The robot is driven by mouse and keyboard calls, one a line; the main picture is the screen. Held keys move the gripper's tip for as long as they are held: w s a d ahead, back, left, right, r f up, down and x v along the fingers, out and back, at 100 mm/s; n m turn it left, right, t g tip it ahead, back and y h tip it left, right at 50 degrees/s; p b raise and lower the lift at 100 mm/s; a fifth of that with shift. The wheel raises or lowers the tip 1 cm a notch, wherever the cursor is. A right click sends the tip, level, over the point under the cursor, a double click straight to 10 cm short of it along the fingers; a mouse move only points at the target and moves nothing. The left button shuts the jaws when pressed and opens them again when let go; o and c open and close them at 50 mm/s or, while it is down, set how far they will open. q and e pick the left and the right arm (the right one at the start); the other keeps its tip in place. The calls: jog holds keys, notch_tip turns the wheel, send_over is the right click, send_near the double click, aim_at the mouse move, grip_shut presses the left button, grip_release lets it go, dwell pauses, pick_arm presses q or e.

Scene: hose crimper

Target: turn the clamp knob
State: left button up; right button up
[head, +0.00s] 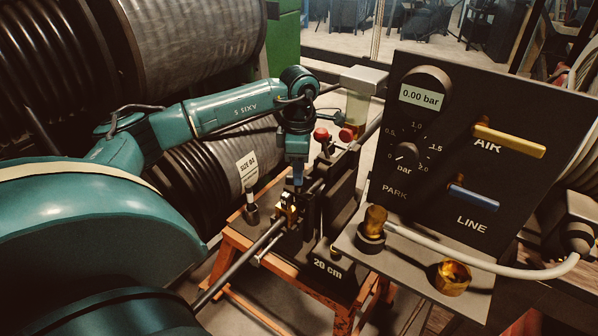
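My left arm reaches in from the left, and its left gripper (297,182) points down over the crimper's clamp area. A small brass-coloured fitting (287,212) is just below the gripper, at the end of a grey rod or hose (240,266). The fingertips are small and dark, so I cannot tell whether they touch anything or are open. A red knob (321,134) and another red knob (346,135) stand just right of the wrist, on the dark crimper body (337,200). I cannot tell which part is the clamp knob. My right gripper is out of view.
A black panel (455,215) at right has a 0.00 bar display (421,97), a dial (407,154) pointing near PARK, a yellow AIR lever (509,140) and a blue LINE lever (473,198). A white hose (480,263) crosses below it. Large hose reels (200,45) fill the back left.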

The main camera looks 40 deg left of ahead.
pick_arm(q)
notch_tip(320, 180, up, 12)
jog(key=shift+f, duration=0.2)
dwell(0.6)
